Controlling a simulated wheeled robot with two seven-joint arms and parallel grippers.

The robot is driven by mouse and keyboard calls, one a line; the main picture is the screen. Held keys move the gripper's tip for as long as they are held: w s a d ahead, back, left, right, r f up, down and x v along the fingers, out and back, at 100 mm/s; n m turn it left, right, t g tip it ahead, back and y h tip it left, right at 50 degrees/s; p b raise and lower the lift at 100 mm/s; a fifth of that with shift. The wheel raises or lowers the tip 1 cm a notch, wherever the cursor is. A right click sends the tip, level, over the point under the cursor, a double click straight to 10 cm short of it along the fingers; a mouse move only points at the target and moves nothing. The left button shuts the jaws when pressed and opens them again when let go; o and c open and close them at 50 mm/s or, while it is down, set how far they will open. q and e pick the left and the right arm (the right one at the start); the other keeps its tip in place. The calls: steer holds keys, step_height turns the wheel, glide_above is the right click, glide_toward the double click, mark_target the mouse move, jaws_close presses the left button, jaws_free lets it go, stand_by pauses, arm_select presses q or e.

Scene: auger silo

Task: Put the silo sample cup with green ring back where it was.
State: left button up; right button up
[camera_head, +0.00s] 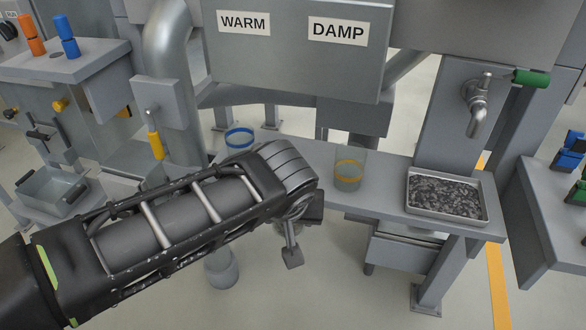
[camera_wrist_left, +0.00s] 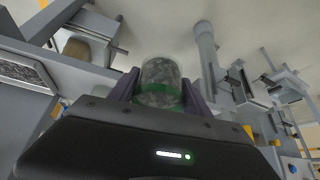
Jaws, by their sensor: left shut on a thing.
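The silo sample cup with green ring (camera_wrist_left: 161,78) shows in the left wrist view as a clear cup with mottled grey contents and a green band. My left gripper (camera_wrist_left: 160,88) is shut on it, with one finger on each side. In the head view my left gripper (camera_head: 291,242) is in front of the shelf's near edge, mostly behind my own forearm. The cup cannot be made out there. My right gripper is not in view.
A blue-ringed cup (camera_head: 239,139) and a yellow-ringed cup (camera_head: 349,169) stand on the grey shelf (camera_head: 389,171). A metal tray (camera_head: 412,205) of dark grains sits at its right end. A tap (camera_head: 477,105) with a green handle is above. Bare shelf lies between the cups.

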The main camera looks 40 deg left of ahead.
arm_select(q)
steer(key=w+a, duration=0.2)
steer(key=w, duration=0.2)
steer(key=w+a, duration=0.3)
steer(key=w, duration=0.1)
steer(key=w+a, duration=0.2)
steer(key=w, duration=0.2)
steer(key=shift+a+b, duration=0.35)
steer(key=shift+a, duration=0.05)
steer(key=shift+w+a, duration=0.1)
steer(key=shift+w, duration=0.1)
steer(key=w+a, duration=0.1)
steer(key=w+f, duration=0.1)
steer(key=shift+w+a, duration=0.3)
steer(key=shift+a, duration=0.05)
steer(key=shift+f+b, duration=0.25)
steer(key=shift+b, duration=0.05)
steer(key=shift+f, duration=0.1)
steer(key=shift+f, duration=0.15)
steer(key=o, duration=1.6)
